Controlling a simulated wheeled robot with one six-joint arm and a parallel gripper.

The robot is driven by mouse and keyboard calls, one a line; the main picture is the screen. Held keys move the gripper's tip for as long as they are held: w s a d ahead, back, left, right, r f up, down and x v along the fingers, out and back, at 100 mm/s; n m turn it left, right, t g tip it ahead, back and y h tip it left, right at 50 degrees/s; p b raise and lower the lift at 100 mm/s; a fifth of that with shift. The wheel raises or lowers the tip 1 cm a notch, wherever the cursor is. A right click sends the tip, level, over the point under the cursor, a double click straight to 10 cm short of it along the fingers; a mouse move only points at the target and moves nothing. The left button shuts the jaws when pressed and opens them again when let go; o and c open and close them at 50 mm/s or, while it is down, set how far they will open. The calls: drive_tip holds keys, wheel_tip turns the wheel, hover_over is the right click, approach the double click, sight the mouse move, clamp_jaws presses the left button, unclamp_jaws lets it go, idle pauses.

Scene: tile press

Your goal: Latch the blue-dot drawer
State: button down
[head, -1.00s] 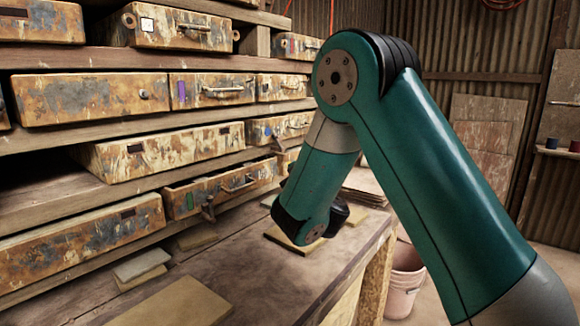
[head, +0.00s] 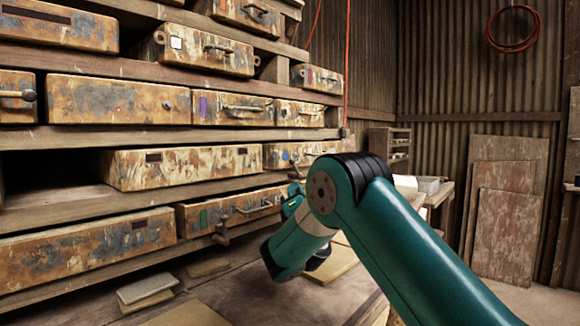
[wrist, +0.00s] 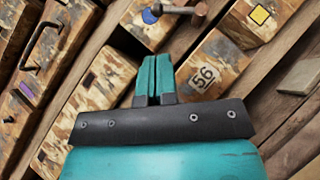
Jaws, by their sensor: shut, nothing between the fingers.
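The blue-dot drawer (head: 277,157) is in the head view, in the shelf row behind my arm's elbow. Its right part is partly hidden by my arm. In the wrist view its blue dot (wrist: 150,16) shows near the top edge, with a metal lever with a round brown knob (wrist: 199,12) just right of it. Whether the drawer is fully in cannot be told. My gripper (wrist: 153,62) is shut and empty, pointing toward the drawer fronts below the dot, apart from the lever in the picture. In the head view the fingers are hidden or too small to make out.
A green-marked drawer (head: 230,211) with a hanging latch is below and left. A purple-marked drawer (head: 232,108) is above. In the wrist view, a yellow-square drawer (wrist: 256,19) and a block marked 56 (wrist: 204,77) are close to the fingers. Boards (head: 146,286) lie on the bench.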

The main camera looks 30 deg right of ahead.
sight(292, 160)
drive_tip(key=shift+p+x, duration=4.1)
drive_tip(key=shift+p, duration=1.1)
drive_tip(key=shift+r+m+g+h+p, duration=0.2)
drive_tip(key=shift+m+g+h+p, duration=0.1)
drive_tip(key=shift+m+g+p, duration=0.25)
drive_tip(key=r+m+g+p, duration=0.1)
drive_tip(key=p, duration=0.1)
drive_tip(key=r+m+g+h+p, duration=0.1)
drive_tip(key=m, duration=0.1)
drive_tip(key=shift+w+d+m+p, duration=0.15)
drive_tip(key=shift+d+m+p, duration=0.1)
drive_tip(key=shift+d+p, duration=0.15)
drive_tip(key=shift+w+d+r+m+g+p, duration=0.1)
drive_tip(key=shift+d+r+m+g+p, duration=0.1)
drive_tip(key=shift+m+g+p, duration=0.3)
drive_tip(key=shift+w+d+r+m+g+p, duration=0.1)
drive_tip(key=shift+d+r+m+g+p, duration=0.1)
drive_tip(key=shift+m+g+p, duration=0.25)
drive_tip(key=shift+d+m+g+p, duration=0.3)
drive_tip(key=shift+m+g+p, duration=0.2)
drive_tip(key=shift+m+p, duration=0.3)
drive_tip(key=shift+w+f+h, duration=0.1)
drive_tip(key=shift+h, duration=0.2)
